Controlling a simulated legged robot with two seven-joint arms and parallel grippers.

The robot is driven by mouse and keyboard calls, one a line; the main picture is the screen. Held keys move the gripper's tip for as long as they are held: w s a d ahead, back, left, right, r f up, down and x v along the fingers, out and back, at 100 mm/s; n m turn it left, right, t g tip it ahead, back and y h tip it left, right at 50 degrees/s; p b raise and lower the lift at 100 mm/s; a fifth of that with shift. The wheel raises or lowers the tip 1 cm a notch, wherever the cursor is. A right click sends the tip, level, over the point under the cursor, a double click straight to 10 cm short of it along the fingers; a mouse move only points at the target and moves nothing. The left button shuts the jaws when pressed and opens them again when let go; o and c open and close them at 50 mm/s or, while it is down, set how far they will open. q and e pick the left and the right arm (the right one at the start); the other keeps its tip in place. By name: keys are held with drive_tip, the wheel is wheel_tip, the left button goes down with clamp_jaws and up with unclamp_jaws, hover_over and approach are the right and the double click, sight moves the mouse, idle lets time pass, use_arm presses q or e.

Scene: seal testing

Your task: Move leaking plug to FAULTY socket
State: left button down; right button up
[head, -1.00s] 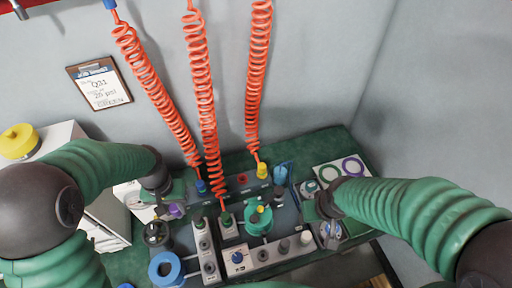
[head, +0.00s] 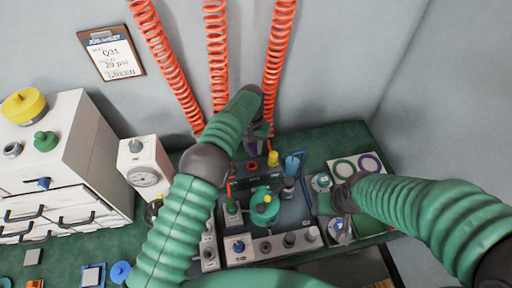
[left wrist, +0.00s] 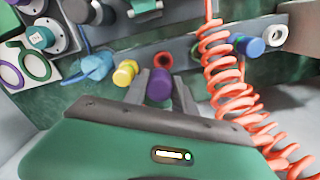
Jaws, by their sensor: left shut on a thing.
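My left gripper (head: 252,140) is shut on a purple plug (left wrist: 160,85) and holds it over the back of the test bench. In the left wrist view, the fingers (left wrist: 160,92) stand on either side of the plug. A red-ringed socket (left wrist: 163,60) shows just beyond it; whether they touch is unclear. This red socket also shows in the head view (head: 252,165). A yellow plug (head: 273,158) sits beside it, and a blue plug (left wrist: 250,46) sits on the other side. No FAULTY label is readable. My right gripper (head: 343,197) is by the right tray, its jaws unclear.
Orange coiled hoses (head: 217,60) hang behind the bench, one close beside my left gripper. A teal round fixture (head: 264,205) stands mid-bench. A white drawer cabinet (head: 60,150) and a gauge box (head: 147,168) are at left. A clipboard (head: 110,55) hangs on the wall.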

sight(251, 154)
use_arm(q)
wheel_tip(251, 154, down, 5)
drive_tip(key=b, duration=0.3)
drive_tip(key=shift+a+r, duration=0.15)
drive_tip(key=shift+r, duration=0.05)
drive_tip(key=shift+f, duration=0.25)
drive_tip(key=shift+a, duration=0.4)
drive_tip(key=shift+s+d, duration=0.15)
drive_tip(key=shift+d, duration=0.4)
use_arm(e)
drive_tip(key=f, duration=0.3)
drive_tip(key=shift+a, duration=0.35)
use_arm(q)
drive_tip(key=shift+a, duration=0.1)
use_arm(e)
drive_tip(key=shift+a, duration=0.1)
use_arm(q)
drive_tip(key=shift+a, duration=0.5)
use_arm(e)
drive_tip(key=shift+a+r, duration=0.2)
use_arm(q)
drive_tip(key=shift+d, duration=0.1)
use_arm(e)
drive_tip(key=shift+d, duration=0.15)
